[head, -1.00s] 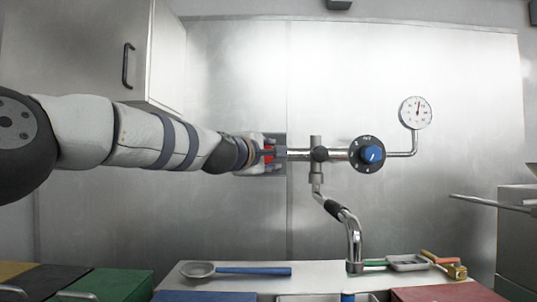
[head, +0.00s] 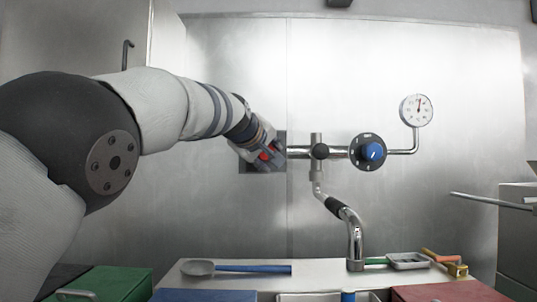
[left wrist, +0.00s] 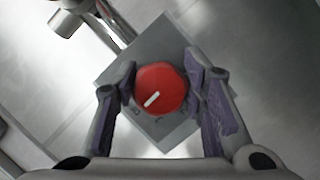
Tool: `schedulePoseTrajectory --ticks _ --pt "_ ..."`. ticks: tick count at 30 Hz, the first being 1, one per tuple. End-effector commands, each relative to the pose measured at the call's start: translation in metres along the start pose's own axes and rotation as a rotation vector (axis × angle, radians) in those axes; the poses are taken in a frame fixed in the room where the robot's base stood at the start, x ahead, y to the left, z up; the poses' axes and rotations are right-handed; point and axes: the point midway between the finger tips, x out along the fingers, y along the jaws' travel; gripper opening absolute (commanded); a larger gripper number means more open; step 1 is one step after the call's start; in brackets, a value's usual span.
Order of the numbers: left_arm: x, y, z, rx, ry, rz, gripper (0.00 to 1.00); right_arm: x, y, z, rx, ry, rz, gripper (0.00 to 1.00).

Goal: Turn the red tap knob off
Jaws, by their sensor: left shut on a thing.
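The red tap knob (left wrist: 160,92) has a white pointer line and sits on a grey square plate (left wrist: 175,50) in the left wrist view. The pointer runs slantwise, from lower left to upper right. My left gripper (left wrist: 167,88) has its fingers on both sides of the knob and is shut on it. In the head view my left gripper (head: 270,152) is at the left end of the chrome pipe, and bits of the red knob (head: 264,156) show between its fingers. My right gripper is in neither view.
A blue knob (head: 373,151) and a round gauge (head: 416,110) are to the right on the pipe. A chrome spout (head: 353,225) bends down to the counter.

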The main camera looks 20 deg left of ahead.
Motion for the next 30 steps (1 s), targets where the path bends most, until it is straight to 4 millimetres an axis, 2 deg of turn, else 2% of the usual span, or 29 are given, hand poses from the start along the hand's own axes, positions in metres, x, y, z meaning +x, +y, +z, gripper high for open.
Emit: schedulePoseTrajectory --ticks 21,22,24,30 --pt "-0.0014 0.0017 -0.003 0.062 0.007 -0.019 0.1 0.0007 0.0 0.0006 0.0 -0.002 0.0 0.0" --pt "-0.0014 0.0017 -0.003 0.062 0.007 -0.019 0.45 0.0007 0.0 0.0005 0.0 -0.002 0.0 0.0" --pt "-0.0014 0.0016 -0.0028 0.061 0.007 -0.02 0.59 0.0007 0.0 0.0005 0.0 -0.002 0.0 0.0" --pt "-0.0007 0.0006 -0.0015 0.06 0.003 -0.022 0.59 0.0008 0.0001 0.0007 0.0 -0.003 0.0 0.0"
